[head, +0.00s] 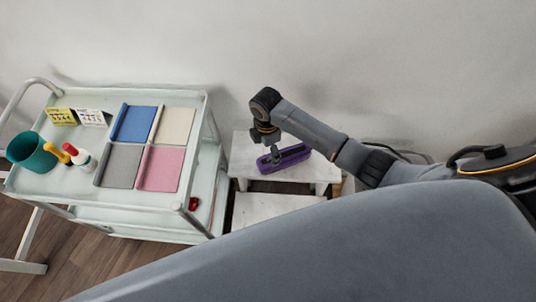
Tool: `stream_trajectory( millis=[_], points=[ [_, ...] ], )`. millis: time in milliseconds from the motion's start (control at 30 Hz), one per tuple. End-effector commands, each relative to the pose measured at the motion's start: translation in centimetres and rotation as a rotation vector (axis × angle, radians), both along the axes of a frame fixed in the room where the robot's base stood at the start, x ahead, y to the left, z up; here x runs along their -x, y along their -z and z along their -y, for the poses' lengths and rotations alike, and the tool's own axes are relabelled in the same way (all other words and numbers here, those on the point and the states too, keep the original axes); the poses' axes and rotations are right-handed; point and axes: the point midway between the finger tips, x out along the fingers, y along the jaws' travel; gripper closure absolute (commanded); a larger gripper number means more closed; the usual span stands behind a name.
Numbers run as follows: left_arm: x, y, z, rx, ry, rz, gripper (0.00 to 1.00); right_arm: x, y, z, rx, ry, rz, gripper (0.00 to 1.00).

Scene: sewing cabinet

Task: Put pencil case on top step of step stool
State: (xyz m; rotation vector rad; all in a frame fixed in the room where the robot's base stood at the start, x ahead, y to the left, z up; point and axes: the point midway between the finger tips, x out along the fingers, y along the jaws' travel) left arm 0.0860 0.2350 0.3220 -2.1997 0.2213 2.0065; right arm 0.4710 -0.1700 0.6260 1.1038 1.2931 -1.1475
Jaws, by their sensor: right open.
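A purple pencil case (286,158) with a dark grey top lies on the white top step (242,152) of the step stool. A lower white step (258,207) shows in front of it. My right gripper (275,158) is at the left end of the pencil case, pointing down. It is open, and its fingertips are close to the case; I cannot tell whether they touch it. My left gripper does not show.
A pale trolley (80,190) stands left of the stool. It carries folded cloths (162,168) in several colours, a teal pot (31,152), bottles (78,155) and small cards (61,117). A wall is behind. The top step's left part is clear.

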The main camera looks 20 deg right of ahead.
Motion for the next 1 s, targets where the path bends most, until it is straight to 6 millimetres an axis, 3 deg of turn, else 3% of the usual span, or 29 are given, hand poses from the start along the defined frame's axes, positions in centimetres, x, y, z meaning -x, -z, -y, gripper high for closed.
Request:
stream_trajectory(
  millis=[100,333,1000],
  points=[
    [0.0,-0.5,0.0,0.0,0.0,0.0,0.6,-0.2,-2.7,0.1,0.001,0.0,0.003,0.21],
    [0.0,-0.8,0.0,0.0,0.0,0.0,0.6,-0.3,-5.4,0.0,0.001,0.001,0.001,0.21],
    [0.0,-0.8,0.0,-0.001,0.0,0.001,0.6,-0.1,-5.8,-0.1,-0.002,0.005,0.0,0.21]
  ],
)
